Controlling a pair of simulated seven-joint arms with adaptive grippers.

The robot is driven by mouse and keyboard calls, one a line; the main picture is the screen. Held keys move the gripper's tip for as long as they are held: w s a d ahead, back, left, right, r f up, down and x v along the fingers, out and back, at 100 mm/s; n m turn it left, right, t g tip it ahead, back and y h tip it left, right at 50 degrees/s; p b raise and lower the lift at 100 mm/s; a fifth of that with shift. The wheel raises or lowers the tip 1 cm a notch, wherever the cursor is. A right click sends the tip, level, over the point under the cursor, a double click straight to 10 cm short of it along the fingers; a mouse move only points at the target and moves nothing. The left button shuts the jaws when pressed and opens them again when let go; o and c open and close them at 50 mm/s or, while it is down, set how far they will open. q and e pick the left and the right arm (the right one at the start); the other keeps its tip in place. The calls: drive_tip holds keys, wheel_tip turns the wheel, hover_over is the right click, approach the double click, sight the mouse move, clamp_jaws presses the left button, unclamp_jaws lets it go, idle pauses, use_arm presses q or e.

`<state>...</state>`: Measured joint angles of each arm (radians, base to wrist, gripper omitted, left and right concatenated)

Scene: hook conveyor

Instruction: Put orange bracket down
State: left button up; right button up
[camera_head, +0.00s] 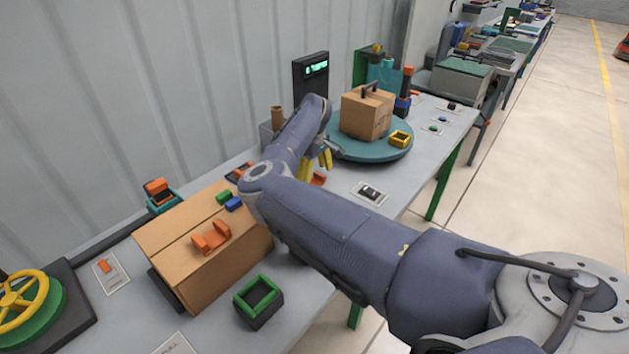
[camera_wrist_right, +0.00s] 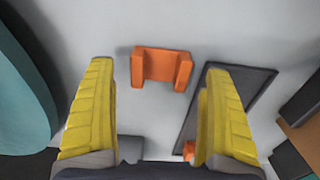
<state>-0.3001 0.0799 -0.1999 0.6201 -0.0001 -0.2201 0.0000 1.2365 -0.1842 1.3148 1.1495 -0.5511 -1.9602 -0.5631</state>
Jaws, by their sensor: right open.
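My right gripper (camera_head: 316,164) is open, its yellow fingers pointing down at the table behind my arm. In the right wrist view, its two fingers (camera_wrist_right: 152,112) stand wide apart with nothing between them. An orange U-shaped bracket (camera_wrist_right: 161,67) lies on the grey table, beyond the fingertips and apart from them. It also shows in the head view (camera_head: 319,178), partly hidden by my arm and gripper. A second orange bracket (camera_head: 211,238) sits on top of the cardboard box (camera_head: 190,262). My left gripper is not in view.
A teal turntable (camera_head: 372,153) carries a carton (camera_head: 367,113) and a yellow part (camera_head: 400,139). Green and blue blocks (camera_head: 229,201) lie on the cardboard box. A green-rimmed bin (camera_head: 258,297) stands in front. In the wrist view, a dark flat panel (camera_wrist_right: 238,120) lies beside the bracket.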

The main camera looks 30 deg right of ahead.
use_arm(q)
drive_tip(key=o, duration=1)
use_arm(e)
wheel_tip(320, 180, up, 9)
drive_tip(key=shift+r, duration=0.15)
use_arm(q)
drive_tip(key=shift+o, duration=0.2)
